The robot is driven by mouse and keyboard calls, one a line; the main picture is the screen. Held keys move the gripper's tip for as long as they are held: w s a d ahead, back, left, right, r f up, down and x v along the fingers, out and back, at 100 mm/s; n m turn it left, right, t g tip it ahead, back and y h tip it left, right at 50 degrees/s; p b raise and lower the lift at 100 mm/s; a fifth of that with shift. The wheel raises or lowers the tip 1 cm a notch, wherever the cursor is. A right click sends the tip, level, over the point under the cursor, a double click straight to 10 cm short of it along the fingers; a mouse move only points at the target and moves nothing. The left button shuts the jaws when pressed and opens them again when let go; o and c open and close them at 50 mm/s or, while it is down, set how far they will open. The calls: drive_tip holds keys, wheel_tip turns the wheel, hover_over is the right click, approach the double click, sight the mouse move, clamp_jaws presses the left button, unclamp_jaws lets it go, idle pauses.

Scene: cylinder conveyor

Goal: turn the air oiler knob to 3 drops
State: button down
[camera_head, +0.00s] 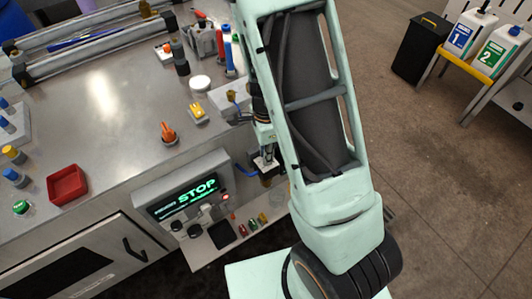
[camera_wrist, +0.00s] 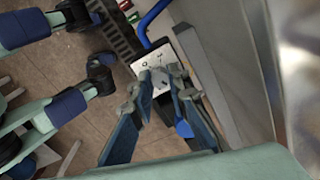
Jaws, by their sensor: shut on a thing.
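The air oiler shows in the wrist view as a dark block with a pale marked top plate (camera_wrist: 143,64) and a blue hose (camera_wrist: 146,24) bending away from it. My gripper (camera_wrist: 162,80) is over this plate, its fingers closed around the small grey knob (camera_wrist: 160,76). The fingers cover much of the knob, and the dial marks are too small to read. In the head view my gripper (camera_head: 265,157) points down at the oiler (camera_head: 270,180) at the side of the workbench, partly hidden by my arm.
The oiler sits close to the workbench's metal side. A control panel (camera_head: 187,197) reading STOP is to its left. On the bench (camera_head: 110,110) are an orange knob (camera_head: 168,133), a yellow part (camera_head: 197,112) and a red tray (camera_head: 67,185).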

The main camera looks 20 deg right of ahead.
drive_tip(key=c, duration=1.8)
unclamp_jaws()
drive_tip(key=shift+c, duration=0.2)
wheel_tip(320, 180, up, 12)
